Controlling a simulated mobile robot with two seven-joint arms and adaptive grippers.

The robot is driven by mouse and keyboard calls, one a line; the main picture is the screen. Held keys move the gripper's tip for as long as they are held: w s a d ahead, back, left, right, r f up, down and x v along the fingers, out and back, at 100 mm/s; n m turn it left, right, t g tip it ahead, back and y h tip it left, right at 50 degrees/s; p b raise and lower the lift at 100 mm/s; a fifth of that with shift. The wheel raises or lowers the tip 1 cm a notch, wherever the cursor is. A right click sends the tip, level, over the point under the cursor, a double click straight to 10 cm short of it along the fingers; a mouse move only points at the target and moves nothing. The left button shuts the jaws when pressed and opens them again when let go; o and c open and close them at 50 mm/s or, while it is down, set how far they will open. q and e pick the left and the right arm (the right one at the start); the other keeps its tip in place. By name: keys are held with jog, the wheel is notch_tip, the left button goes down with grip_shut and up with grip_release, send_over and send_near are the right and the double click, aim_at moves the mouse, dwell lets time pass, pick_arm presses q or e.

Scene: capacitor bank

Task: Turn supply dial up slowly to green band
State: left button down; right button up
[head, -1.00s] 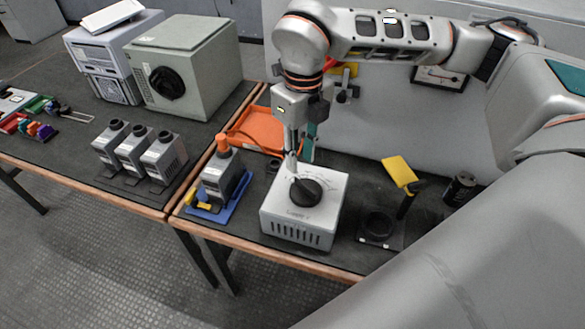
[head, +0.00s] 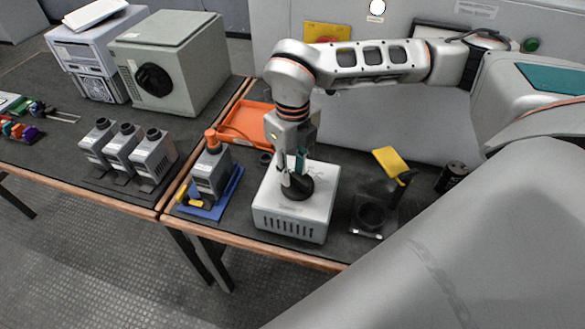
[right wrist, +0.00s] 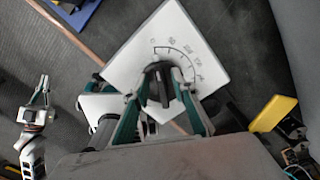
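The supply dial (head: 297,188) is a black knob on top of a white box, the supply (head: 290,215). The right wrist view shows the dial (right wrist: 158,84) with a printed arc scale on the box top (right wrist: 165,35). My right gripper (head: 292,182) points down at the dial. In the right wrist view its fingertips (right wrist: 161,72) lie against both sides of the knob's raised bar. A gripper that looks like my left one (right wrist: 40,95) shows small at the left; its finger gap is unclear. The panel meter is mostly hidden behind my right arm, and I see no green band.
Left of the supply, a grey capacitor with an orange cap (head: 211,172) stands on a blue tray (head: 222,198). An orange tray (head: 243,122) lies behind. A yellow-topped stand (head: 391,161) and a dark can (head: 452,176) are on the right. Several capacitors stand farther left.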

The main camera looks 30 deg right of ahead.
grip_shut()
jog(key=shift+d+m+p, duration=0.2)
jog(key=shift+d+m, duration=0.05)
jog(key=shift+m, duration=1.2)
jog(key=shift+d+m+p, duration=0.15)
jog(key=shift+d+m, duration=0.05)
jog(key=shift+m, duration=1.25)
jog(key=shift+o, duration=0.4)
grip_release()
jog(key=shift+r, duration=0.15)
notch_tip(320, 180, up, 12)
